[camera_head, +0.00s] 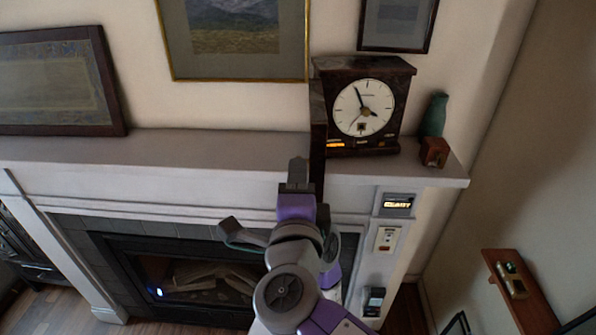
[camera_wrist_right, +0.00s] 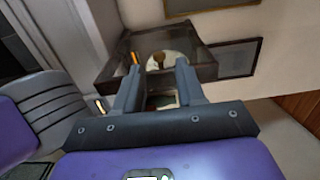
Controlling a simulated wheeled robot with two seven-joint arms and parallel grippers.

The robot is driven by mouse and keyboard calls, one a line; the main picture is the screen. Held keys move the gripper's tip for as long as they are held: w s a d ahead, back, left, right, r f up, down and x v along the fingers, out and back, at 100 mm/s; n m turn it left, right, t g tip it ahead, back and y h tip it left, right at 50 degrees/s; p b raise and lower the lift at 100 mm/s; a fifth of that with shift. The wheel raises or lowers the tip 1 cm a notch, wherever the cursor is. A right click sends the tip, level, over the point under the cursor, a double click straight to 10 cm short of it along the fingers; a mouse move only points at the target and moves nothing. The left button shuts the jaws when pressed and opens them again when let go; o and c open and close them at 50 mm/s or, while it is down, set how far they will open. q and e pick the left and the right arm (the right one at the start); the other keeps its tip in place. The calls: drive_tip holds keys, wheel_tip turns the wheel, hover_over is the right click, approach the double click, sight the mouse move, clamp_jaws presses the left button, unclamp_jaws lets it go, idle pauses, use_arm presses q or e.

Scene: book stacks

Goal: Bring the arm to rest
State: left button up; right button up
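My right arm reaches up from the bottom middle of the head view. Its gripper (camera_head: 297,172) is in front of the mantel's front edge, below and left of the dark clock (camera_head: 362,107). In the right wrist view the two fingers (camera_wrist_right: 157,80) stand apart with nothing gripped between them. The clock (camera_wrist_right: 155,48) shows beyond the fingertips there, tilted in the picture. The clock has a white round face and stands upright on the mantel. A narrow dark panel (camera_head: 318,130) stands at its left side and reaches below the mantel top. My left gripper is not in view.
The pale mantel (camera_head: 150,150) runs across above a dark fireplace (camera_head: 200,275). A green vase (camera_head: 434,115) and small brown box (camera_head: 434,152) stand right of the clock. Framed pictures (camera_head: 60,82) are behind. A wooden shelf (camera_head: 520,290) is at lower right.

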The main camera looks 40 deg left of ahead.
drive_tip(key=shift+s+d, duration=0.4)
drive_tip(key=shift+s, duration=0.1)
